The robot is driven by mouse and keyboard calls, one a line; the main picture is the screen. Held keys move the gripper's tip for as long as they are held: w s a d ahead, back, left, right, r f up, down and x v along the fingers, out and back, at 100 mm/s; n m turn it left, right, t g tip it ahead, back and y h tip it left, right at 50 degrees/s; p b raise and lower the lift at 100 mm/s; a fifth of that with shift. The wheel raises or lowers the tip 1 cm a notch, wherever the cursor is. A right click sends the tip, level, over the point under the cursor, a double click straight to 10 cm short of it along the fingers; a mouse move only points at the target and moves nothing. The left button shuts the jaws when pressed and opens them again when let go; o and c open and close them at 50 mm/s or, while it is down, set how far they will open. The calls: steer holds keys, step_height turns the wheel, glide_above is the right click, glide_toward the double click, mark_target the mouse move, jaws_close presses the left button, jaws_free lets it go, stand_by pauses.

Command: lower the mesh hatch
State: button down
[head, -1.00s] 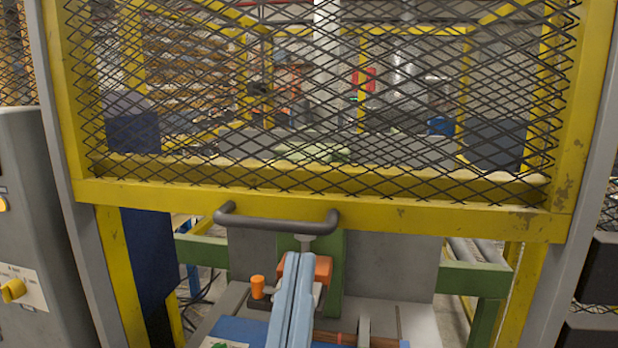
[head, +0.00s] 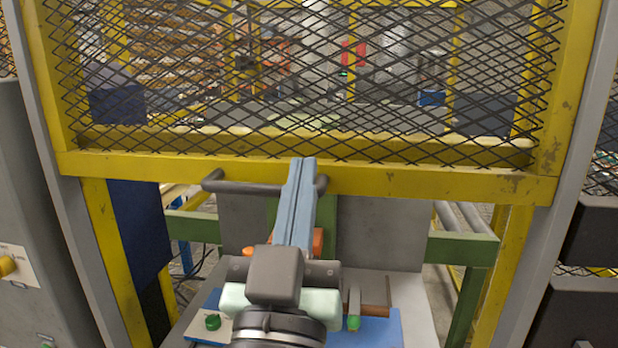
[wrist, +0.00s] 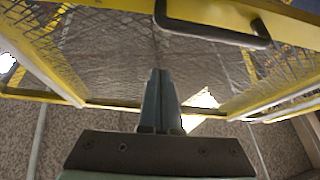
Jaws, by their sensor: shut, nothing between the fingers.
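The mesh hatch is a yellow frame (head: 420,182) with dark diamond mesh (head: 300,80). It is raised, with an opening below its bottom rail. A dark grey bar handle (head: 245,187) sticks out from that rail, left of the middle. The handle also shows at the top of the wrist view (wrist: 205,32). My gripper (head: 303,162) is shut and empty, its blue-grey fingers pointing up and forward. In the head view the fingers cover the right part of the handle. In the wrist view the fingertips (wrist: 159,72) are apart from the handle.
Grey posts (head: 575,190) flank the hatch. Below the opening stands a work table with a blue plate (head: 380,328), an orange block (head: 318,240) and a green button (head: 212,322). A grey cabinet (head: 25,210) stands at the left, dark boxes (head: 590,240) at the right.

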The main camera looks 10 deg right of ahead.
steer(key=shift+w+d+f+b, duration=0.3)
steer(key=shift+w+f+b, duration=0.2)
steer(key=shift+w+f, duration=0.25)
steer(key=shift+w+d+f+b, duration=0.3)
steer(key=shift+w+f+b, duration=0.2)
steer(key=shift+w, duration=0.3)
step_height(320, 180, down, 51)
steer(key=b, duration=4.9)
